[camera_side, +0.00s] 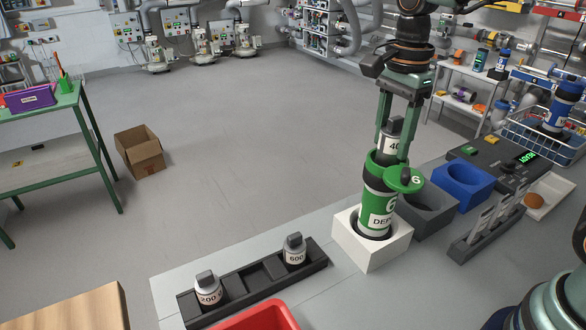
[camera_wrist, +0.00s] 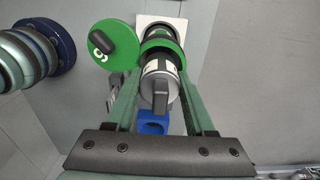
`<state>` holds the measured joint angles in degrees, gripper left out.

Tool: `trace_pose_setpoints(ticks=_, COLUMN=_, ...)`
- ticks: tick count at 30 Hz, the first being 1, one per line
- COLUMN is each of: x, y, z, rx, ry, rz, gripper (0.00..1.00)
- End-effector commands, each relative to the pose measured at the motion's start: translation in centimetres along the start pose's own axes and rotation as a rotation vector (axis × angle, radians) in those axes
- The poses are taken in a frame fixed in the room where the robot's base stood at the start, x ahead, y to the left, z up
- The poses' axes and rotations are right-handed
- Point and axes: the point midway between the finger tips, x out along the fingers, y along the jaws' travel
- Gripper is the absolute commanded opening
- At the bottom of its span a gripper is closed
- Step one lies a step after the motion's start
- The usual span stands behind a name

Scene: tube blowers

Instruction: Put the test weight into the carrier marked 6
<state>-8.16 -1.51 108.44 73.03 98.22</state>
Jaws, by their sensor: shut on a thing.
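The test weight (camera_side: 392,145) is a grey cylinder with a knob and a white label starting "40"; it also shows in the wrist view (camera_wrist: 160,70). My gripper (camera_side: 394,150) is shut on it, and it is upright at the mouth of the green carrier (camera_side: 378,204). Its lower end is hidden, so I cannot tell how far inside it is. The carrier, marked 6, stands upright in a white block (camera_side: 358,250). Its round green lid (camera_wrist: 106,42), also marked 6, is swung open to one side.
A dark rack (camera_side: 265,280) holds weights marked 200 (camera_side: 208,290) and 600 (camera_side: 294,250), with empty slots between. A red bin (camera_side: 258,318) is in front. Grey (camera_side: 428,208) and blue (camera_side: 463,183) blocks and a dark console (camera_side: 500,160) stand right of the carrier.

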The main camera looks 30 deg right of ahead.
Motion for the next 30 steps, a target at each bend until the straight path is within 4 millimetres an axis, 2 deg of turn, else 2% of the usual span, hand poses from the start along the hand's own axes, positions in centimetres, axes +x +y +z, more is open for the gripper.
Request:
trace_pose_setpoints(ticks=14, x=0.71, y=0.0, z=0.0, rx=0.0, ry=0.0, rz=-0.002, gripper=0.0)
trace_pose_setpoints(ticks=15, x=0.71, y=0.0, z=0.0, rx=0.0, ry=0.0, rz=-0.002, gripper=0.66)
trace_pose_setpoints(ticks=17, x=0.72, y=0.01, z=0.0, rx=0.0, ry=0.0, rz=-0.001, gripper=0.89)
trace_pose_setpoints(ticks=26, x=0.79, y=0.07, z=-0.01, rx=0.0, ry=0.0, rz=0.002, gripper=0.89)
trace_pose_setpoints(ticks=30, x=0.19, y=0.03, z=0.0, rx=0.0, ry=0.0, rz=0.001, gripper=0.89)
